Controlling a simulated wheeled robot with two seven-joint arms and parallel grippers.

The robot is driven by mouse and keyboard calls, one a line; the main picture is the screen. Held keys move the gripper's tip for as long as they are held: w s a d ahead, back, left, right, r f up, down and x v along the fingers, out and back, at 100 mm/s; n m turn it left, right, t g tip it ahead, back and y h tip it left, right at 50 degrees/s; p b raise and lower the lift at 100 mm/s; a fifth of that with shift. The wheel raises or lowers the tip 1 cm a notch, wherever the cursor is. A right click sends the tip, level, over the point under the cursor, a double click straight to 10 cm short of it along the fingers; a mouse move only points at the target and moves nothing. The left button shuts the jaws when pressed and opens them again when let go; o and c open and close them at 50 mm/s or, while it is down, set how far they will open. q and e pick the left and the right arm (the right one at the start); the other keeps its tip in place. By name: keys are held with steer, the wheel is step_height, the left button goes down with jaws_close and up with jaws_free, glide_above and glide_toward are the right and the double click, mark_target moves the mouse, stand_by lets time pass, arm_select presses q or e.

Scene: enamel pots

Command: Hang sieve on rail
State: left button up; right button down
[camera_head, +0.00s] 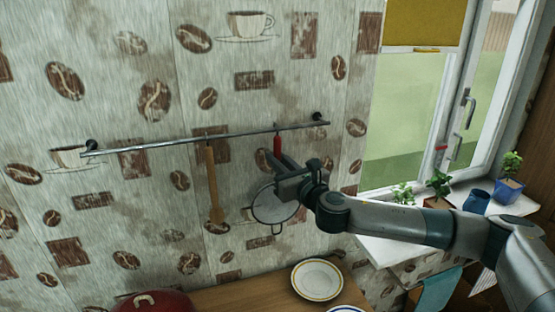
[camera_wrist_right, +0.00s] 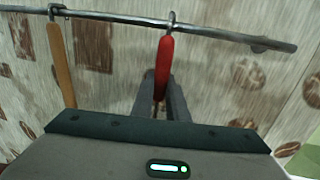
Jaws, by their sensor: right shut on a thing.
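The sieve (camera_head: 268,212) has a round pale bowl with a small loop at its lower edge and a red handle (camera_head: 277,145). My right gripper (camera_head: 279,163) is shut on the sieve's handle, which points up between the fingers in the wrist view (camera_wrist_right: 163,70). The metal rail (camera_head: 245,133) runs across the wall and also shows in the wrist view (camera_wrist_right: 110,16). The hook at the handle's top (camera_wrist_right: 172,20) overlaps the rail; I cannot tell whether it bears on it. The gripper hides part of the sieve. My left gripper is not in view.
A wooden utensil (camera_head: 213,182) hangs from the rail left of the sieve. A plate (camera_head: 317,279) lies on the counter below, near a red pot lid (camera_head: 150,303). Potted plants (camera_head: 438,187) and a blue pot (camera_head: 477,201) stand on the windowsill. The rail's left stretch is free.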

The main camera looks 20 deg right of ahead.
steer(key=c, duration=1.7)
jaws_free()
steer(key=shift+o, duration=0.2)
steer(key=shift+s, duration=0.15)
steer(key=r+b+v, duration=0.1)
steer(key=b+v, duration=0.5)
steer(key=v, duration=1.1)
steer(key=shift+f, duration=0.45)
steer(key=shift+s, duration=0.1)
